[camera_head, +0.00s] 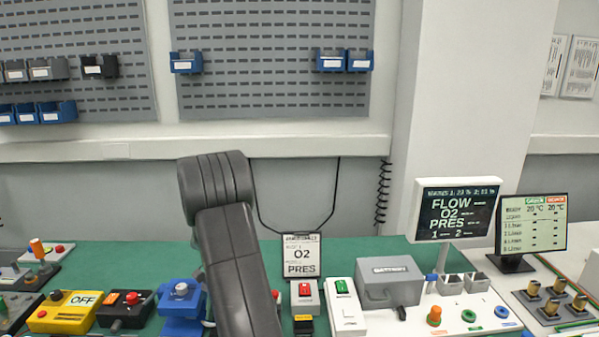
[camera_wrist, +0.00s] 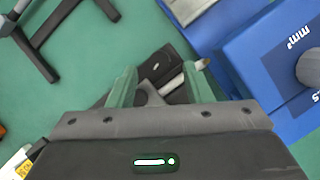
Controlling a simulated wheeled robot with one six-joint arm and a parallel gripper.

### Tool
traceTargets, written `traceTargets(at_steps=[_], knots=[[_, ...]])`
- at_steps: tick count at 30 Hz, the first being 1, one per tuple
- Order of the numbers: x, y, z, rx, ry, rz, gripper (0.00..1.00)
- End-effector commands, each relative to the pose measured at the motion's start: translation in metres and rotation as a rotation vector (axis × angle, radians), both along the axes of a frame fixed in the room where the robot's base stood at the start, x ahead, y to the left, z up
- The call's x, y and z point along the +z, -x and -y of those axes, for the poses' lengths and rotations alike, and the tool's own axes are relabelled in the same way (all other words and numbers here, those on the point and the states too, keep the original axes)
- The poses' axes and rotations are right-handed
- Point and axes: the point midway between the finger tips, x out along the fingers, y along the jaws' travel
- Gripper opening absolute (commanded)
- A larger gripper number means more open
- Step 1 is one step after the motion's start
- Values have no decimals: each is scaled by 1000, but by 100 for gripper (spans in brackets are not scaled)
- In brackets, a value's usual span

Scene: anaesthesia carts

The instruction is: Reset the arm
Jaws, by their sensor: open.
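My arm rises in the middle of the head view, dark grey and bent at the top. My gripper is not visible there. In the wrist view my gripper (camera_wrist: 161,82) has two pale green fingers standing apart. A small dark object with a grey metal part (camera_wrist: 168,68) shows between and beyond the fingers. I cannot tell whether they touch it. A blue device (camera_wrist: 275,50) with white lettering lies to the right of the fingers. Green worktop shows below.
The green bench (camera_head: 120,262) carries a yellow OFF box (camera_head: 62,313), a blue device (camera_head: 181,300), a grey case (camera_head: 388,281) and a FLOW O2 PRES screen (camera_head: 455,212). A second monitor (camera_head: 531,224) stands right. A dark stand (camera_wrist: 45,62) is at upper left in the wrist view.

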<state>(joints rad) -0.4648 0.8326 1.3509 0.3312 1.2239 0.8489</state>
Motion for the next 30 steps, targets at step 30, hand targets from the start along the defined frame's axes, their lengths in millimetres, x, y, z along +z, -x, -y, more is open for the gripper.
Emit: traceTargets(at_steps=[30], knots=[[-35,13,-6,76,-1,1,46]])
